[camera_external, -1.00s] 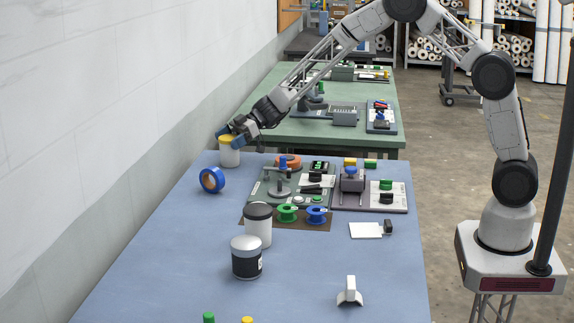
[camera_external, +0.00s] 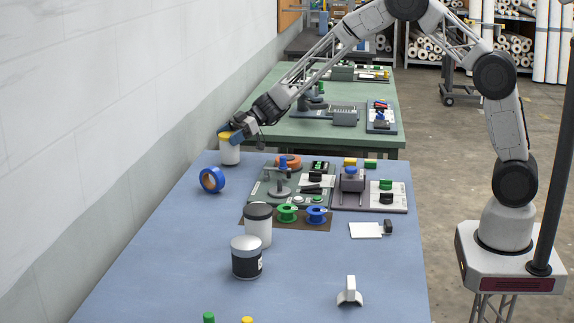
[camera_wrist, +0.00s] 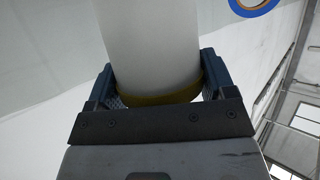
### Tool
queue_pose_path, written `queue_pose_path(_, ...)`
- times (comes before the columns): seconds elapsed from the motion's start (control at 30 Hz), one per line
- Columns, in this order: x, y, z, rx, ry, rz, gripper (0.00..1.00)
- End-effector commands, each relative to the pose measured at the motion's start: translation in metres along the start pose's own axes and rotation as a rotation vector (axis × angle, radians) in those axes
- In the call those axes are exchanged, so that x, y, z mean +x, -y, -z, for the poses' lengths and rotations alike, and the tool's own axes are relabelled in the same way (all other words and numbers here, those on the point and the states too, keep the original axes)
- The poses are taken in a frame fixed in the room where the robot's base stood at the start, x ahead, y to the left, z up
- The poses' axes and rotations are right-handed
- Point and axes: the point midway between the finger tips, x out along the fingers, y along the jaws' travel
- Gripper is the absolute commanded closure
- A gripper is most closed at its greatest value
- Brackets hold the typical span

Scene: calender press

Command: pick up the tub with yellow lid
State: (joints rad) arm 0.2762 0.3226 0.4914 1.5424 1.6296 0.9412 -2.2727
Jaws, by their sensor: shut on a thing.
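The tub with the yellow lid (camera_external: 229,153) is a white cylinder at the far left corner of the blue table, by the wall. My gripper (camera_external: 232,137) is at the top of the tub, shut on it around the lid. In the wrist view the white tub body (camera_wrist: 152,45) lies between the two blue fingers of my gripper (camera_wrist: 158,90), with the yellow lid edge close to the palm. Part of the lid is hidden by the gripper. I cannot tell whether the tub's base touches the table.
A blue tape roll (camera_external: 212,179) stands just in front of the tub. A white tub with a dark lid (camera_external: 258,230) and a black-banded jar (camera_external: 246,262) stand nearer. Control panels (camera_external: 290,187) lie to the right.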

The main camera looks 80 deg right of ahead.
Motion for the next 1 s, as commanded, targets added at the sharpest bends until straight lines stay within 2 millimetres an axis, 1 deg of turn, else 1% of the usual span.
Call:
queue_pose_path(0.4, -0.023, 0.0, 0.055, -0.003, -0.002, -0.001, 0.53)
queue_pose_path(0.6, -0.031, 0.0, 0.075, -0.001, -0.001, -0.001, 0.53)
queue_pose_path(0.77, -0.034, 0.0, 0.082, 0.0, -0.001, 0.0, 0.53)
queue_pose_path(1.0, -0.034, 0.0, 0.083, 0.0, 0.0, 0.0, 0.53)
